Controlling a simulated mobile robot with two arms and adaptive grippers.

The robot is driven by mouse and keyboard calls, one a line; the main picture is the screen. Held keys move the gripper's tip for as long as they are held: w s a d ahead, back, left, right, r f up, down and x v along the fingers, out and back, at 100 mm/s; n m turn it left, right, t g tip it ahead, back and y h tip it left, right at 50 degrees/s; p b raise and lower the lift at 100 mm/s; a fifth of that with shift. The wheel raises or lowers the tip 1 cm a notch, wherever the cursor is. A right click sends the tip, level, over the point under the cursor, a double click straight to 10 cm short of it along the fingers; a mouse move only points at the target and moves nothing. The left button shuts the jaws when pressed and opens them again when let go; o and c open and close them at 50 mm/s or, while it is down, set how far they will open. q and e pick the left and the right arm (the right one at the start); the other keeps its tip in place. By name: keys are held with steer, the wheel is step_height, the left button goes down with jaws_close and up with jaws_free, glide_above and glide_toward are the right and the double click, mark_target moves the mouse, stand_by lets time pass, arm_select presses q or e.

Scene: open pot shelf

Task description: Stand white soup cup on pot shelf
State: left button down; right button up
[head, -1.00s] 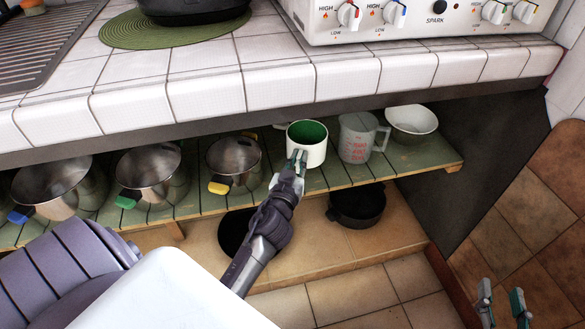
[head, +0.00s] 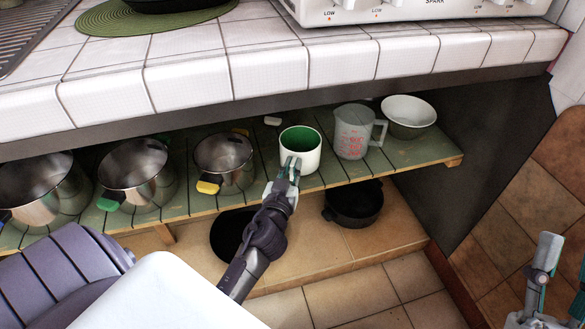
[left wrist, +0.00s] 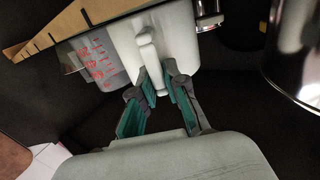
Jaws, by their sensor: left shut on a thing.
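The white soup cup (head: 312,158) is upright with a green inside, at the front part of the pot shelf (head: 440,152), between a steel pot and a measuring jug. My left gripper (head: 290,167) is shut on the cup at its near side. In the left wrist view the white cup (left wrist: 178,45) has its handle between the fingers (left wrist: 160,90). I cannot tell whether the cup's base touches the shelf boards. My right gripper (head: 562,275) is empty, its fingers apart, at the lower right, partly cut off by the picture edge.
A clear measuring jug (head: 350,135) and a white bowl (head: 408,118) stand right of the cup. Several steel pots, including one with a yellow grip (head: 225,155), stand left. The tiled counter (head: 200,85) overhangs the shelf. A dark pot (head: 355,205) sits below.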

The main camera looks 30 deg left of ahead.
steer(key=shift+s+r, duration=0.15)
steer(key=shift+s, duration=0.1)
arm_select(q)
steer(key=c, duration=1.2)
jaws_free()
